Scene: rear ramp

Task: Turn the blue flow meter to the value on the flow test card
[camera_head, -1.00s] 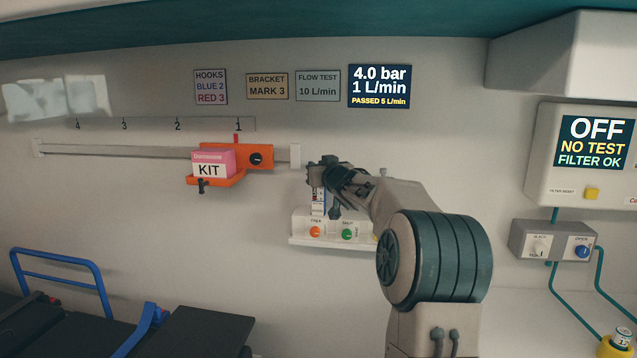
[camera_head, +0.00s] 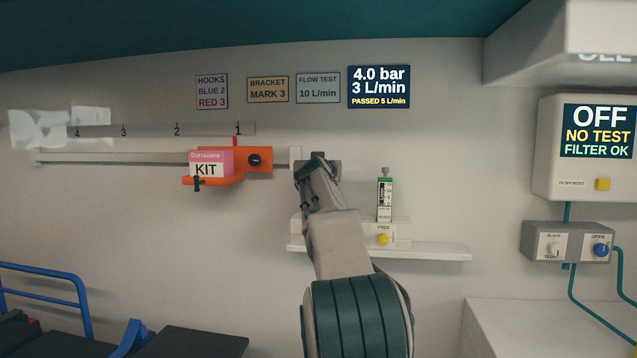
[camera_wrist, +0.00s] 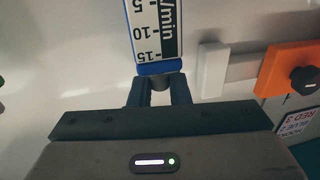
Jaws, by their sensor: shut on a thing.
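The flow test card (camera_head: 318,88) on the wall reads 10 L/min. The dark display (camera_head: 379,87) beside it reads 4.0 bar, 3 L/min, with "PASSED 5 L/min" below. The blue flow meter (camera_wrist: 157,69) shows in the wrist view as a blue-edged white scale marked 5, 10 and 15. My gripper (camera_head: 318,165) covers it in the head view. The rest of the meter is out of view.
An orange bracket (camera_head: 259,159) with a pink kit box (camera_head: 211,164) sits on the rail (camera_head: 110,157) to the left.

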